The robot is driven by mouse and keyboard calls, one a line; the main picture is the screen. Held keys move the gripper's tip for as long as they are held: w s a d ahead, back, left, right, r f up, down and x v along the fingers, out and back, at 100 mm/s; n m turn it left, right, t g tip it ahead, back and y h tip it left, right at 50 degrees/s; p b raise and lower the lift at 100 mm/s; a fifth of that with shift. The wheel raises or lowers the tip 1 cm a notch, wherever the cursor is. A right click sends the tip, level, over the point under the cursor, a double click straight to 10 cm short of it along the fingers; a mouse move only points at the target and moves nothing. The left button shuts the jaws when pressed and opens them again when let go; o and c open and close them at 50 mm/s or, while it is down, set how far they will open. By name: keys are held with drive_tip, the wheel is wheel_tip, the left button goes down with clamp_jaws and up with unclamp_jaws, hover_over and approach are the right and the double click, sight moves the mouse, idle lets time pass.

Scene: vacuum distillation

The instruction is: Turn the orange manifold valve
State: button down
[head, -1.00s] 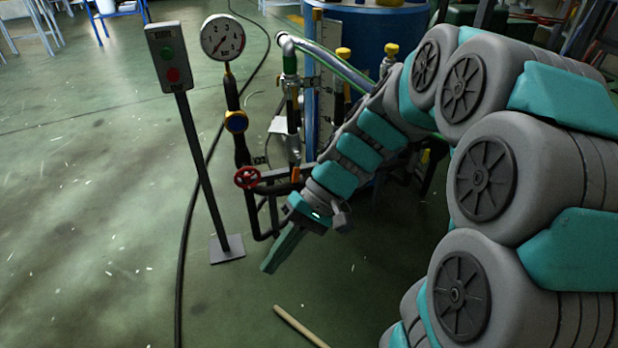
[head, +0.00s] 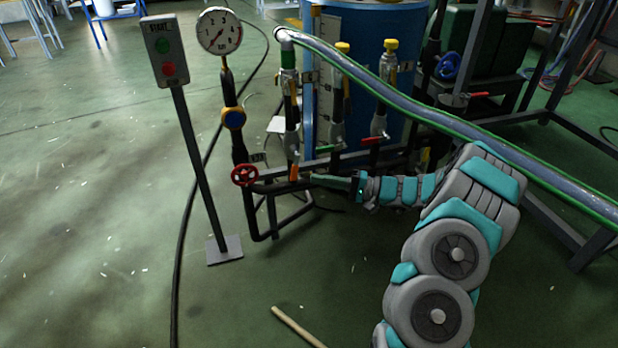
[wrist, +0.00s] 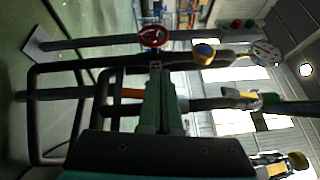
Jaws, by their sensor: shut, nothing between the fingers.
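The orange manifold valve (head: 294,172) is a small orange handle low on the dark pipe manifold, left of centre in the head view. In the wrist view its orange handle (wrist: 131,93) shows just left of my fingers. My gripper (head: 314,177) is shut and empty. It reaches in from the right, with its fingertips close to the right side of the orange handle. In the wrist view my gripper (wrist: 156,68) points up towards the manifold pipes. I cannot tell whether the fingers touch the handle.
A red handwheel (head: 244,175) sits left of the orange handle. A post with a button box (head: 165,50) stands at left. A green-edged hose (head: 440,115) crosses behind my arm. A wooden stick (head: 298,327) lies on the floor.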

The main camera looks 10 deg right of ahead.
drive_tip(key=w+d+f+m+t+h, duration=0.25)
drive_tip(key=d+f+t, duration=0.35)
drive_tip(key=d, duration=0.4)
drive_tip(key=g, duration=0.1)
approach(295, 167)
drive_tip(key=w+a+f, duration=0.2)
drive_tip(key=w, duration=0.4)
drive_tip(key=shift+s+a, duration=0.2)
drive_tip(key=shift+a, duration=0.5)
